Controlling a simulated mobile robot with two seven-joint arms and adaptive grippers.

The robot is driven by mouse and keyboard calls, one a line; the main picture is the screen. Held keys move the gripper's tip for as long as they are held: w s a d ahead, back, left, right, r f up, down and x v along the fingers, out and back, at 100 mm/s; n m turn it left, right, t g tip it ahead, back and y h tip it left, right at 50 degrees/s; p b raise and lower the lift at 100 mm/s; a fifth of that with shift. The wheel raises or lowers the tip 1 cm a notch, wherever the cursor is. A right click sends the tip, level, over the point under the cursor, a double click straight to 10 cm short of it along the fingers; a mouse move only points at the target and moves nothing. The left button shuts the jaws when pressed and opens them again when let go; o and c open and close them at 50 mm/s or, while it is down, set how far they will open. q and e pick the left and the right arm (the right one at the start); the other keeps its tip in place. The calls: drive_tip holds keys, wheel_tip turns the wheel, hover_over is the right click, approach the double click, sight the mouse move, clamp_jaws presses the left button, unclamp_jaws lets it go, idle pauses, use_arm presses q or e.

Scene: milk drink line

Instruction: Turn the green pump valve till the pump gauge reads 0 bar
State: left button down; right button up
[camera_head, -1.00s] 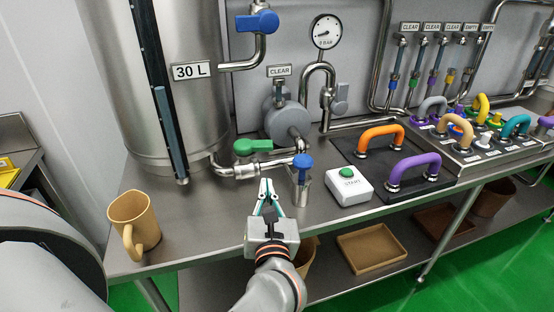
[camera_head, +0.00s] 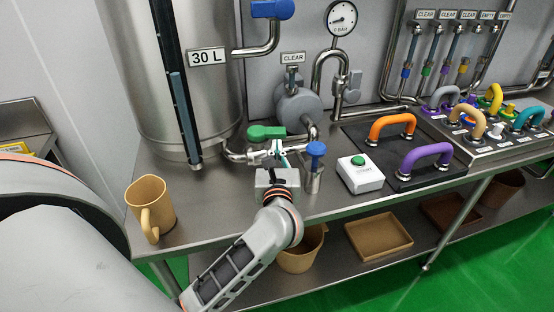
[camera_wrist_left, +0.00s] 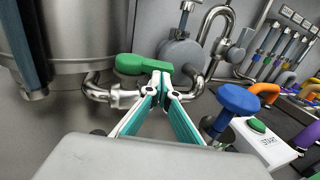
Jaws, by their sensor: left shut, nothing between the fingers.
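The green pump valve handle (camera_head: 266,132) lies level on the pipe in front of the tank, pointing left. It also shows in the wrist view (camera_wrist_left: 135,65). The pump gauge (camera_head: 342,18) is a round white dial on the wall; its needle and printed bar figure are too small to read surely. My left gripper (camera_head: 281,150) is shut and empty, its fingertips just in front of the handle's right end. In the wrist view the fingertips (camera_wrist_left: 162,82) overlap the handle's lower right edge; I cannot tell whether they touch. My right gripper is not in view.
A blue-topped valve (camera_head: 316,150) stands close right of my gripper, with the white START box (camera_head: 360,174) beyond it. The grey pump (camera_head: 298,106) is behind. A tan mug (camera_head: 150,205) stands at left, with bare counter between it and my gripper.

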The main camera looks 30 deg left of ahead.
sight(280, 136)
use_arm(q)
drive_tip(key=shift+x, duration=1.6)
drive_tip(key=shift+w+d+f+n+g+y+b, duration=0.1)
drive_tip(key=shift+w+n+g+y+b, duration=0.3)
drive_tip(key=shift+n+g+y, duration=0.2)
drive_tip(key=shift+w+f+n+g+y+b, duration=0.1)
drive_tip(key=shift+w+n+g+y+b, duration=0.3)
drive_tip(key=shift+y, duration=0.3)
drive_tip(key=shift+w+r, duration=0.2)
drive_tip(key=shift+w, duration=0.1)
